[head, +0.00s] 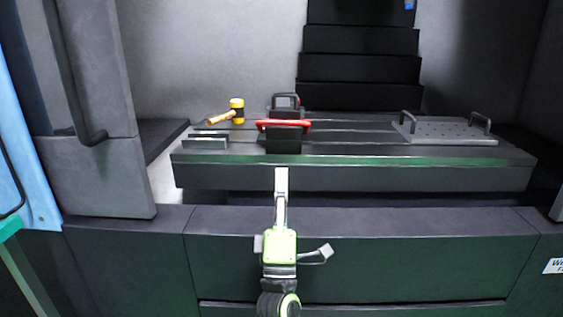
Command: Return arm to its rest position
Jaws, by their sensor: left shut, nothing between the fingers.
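My left gripper (281,182) comes up from the bottom middle of the head view and points away from me. Its fingers are together, with nothing between them. In the picture the tips lie just below the front edge of the machine's work table (350,178); I cannot tell the gap in depth. My right gripper is not in view.
On the table are a yellow mallet (236,107), a dark block with a red handle (284,127) and a perforated plate with two handles (447,132). A grey door with a handle (95,110) stands at left. Dark front panels (380,255) lie below the table.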

